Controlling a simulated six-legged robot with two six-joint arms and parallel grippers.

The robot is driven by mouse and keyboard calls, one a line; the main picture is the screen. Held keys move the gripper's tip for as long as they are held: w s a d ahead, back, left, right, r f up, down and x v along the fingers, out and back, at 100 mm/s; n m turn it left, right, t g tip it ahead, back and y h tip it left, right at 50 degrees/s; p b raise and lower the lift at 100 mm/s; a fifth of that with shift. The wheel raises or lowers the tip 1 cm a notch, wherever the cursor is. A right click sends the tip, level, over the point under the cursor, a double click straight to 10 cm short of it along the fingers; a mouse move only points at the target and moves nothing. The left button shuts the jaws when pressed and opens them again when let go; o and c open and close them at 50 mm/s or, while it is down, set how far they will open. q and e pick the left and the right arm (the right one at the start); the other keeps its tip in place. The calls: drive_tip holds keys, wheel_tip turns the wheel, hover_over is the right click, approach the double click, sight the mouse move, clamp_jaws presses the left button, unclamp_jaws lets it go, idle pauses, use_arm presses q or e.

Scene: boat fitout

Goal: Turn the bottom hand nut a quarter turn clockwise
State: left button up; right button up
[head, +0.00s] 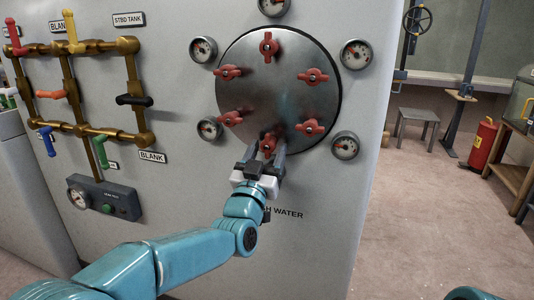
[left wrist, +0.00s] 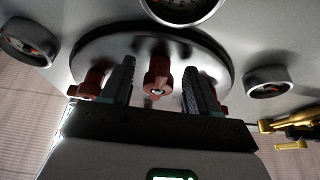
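The round steel hatch (head: 278,95) on the grey panel carries several red hand nuts around its rim. The bottom hand nut (head: 268,143) is at the lower edge, partly hidden by my left gripper (head: 266,150). In the left wrist view the bottom hand nut (left wrist: 158,76) stands between the two dark fingers of my left gripper (left wrist: 158,85), with a gap on each side. The fingers are open and do not appear to touch it. Only a teal piece of my right arm shows at the bottom right of the head view; its gripper is not visible.
Round gauges surround the hatch, one (head: 345,146) right of the bottom nut and one (head: 209,129) left. Brass pipes with coloured valve handles (head: 75,90) are on the panel's left. A stool (head: 417,125) and red extinguisher (head: 482,145) stand at right beyond open floor.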

use_arm(q)
drive_tip(key=v, duration=1.6)
drive_tip(key=shift+s, duration=0.15)
